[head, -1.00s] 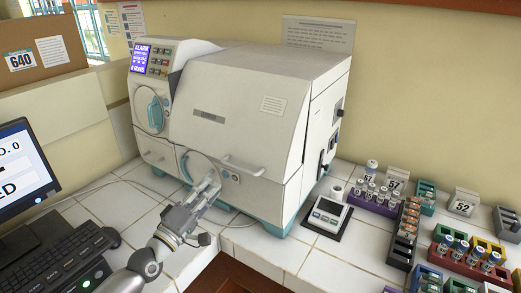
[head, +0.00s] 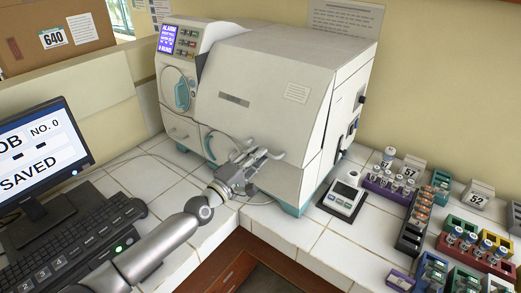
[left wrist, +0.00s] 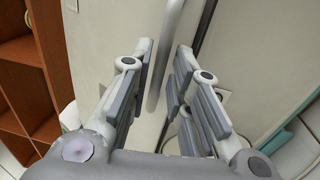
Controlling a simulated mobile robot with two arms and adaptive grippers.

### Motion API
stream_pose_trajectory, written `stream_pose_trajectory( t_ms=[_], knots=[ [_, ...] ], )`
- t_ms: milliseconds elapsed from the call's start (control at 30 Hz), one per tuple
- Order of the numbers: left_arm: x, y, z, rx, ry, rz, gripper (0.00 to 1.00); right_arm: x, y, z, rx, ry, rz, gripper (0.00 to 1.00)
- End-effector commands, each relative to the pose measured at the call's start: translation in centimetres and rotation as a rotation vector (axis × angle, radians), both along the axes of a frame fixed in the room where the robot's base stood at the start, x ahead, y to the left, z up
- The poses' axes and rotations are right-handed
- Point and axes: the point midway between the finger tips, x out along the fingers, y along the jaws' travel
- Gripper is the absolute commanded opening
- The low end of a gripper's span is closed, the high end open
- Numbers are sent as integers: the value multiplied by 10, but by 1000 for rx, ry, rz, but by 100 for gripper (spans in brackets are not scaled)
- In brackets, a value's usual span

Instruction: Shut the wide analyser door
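The white analyser (head: 275,60) stands on the tiled bench. Its wide front door (head: 250,110) has a pale bar handle (head: 275,154) along its lower edge. A dark wedge shows at the door's upper left edge; I cannot tell exactly how far the door stands off the body. My left gripper (head: 262,162) is at the handle and partly hides it. In the left wrist view the fingers of my left gripper (left wrist: 164,95) are apart, and the handle bar (left wrist: 167,60) shows between and beyond them. Contact cannot be seen. My right gripper is out of view.
A monitor (head: 38,155) and keyboard (head: 75,240) stand at the left. A small meter (head: 343,200) sits right of the analyser, with a purple vial rack (head: 390,190) and several others beyond. Bare tiles (head: 180,215) lie in front.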

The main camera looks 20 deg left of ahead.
Motion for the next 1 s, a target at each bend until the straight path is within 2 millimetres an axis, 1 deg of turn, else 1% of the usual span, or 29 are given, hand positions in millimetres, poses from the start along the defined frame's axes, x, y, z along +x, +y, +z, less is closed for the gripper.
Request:
stream_pose_trajectory(
  t_ms=[33, 100, 233, 367, 600, 633, 767, 1000],
  knots=[
    [6, -2, 2, -2, -2, 0, 19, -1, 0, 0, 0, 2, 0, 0],
    [13, -4, 2, -1, -1, 1, 19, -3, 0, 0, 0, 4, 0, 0],
    [21, -7, 3, 0, -1, 1, 19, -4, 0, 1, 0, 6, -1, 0],
    [24, -8, 3, 0, -1, 1, 19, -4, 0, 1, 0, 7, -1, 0],
    [24, -9, 3, 0, 0, 1, 19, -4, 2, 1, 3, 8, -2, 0],
    [24, -9, 3, 0, 0, 1, 18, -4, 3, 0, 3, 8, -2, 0],
    [24, -9, 3, 0, 0, 1, 1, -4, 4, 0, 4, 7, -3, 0],
    [24, -9, 3, 0, 0, 0, 0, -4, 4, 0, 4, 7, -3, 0]
  ],
)
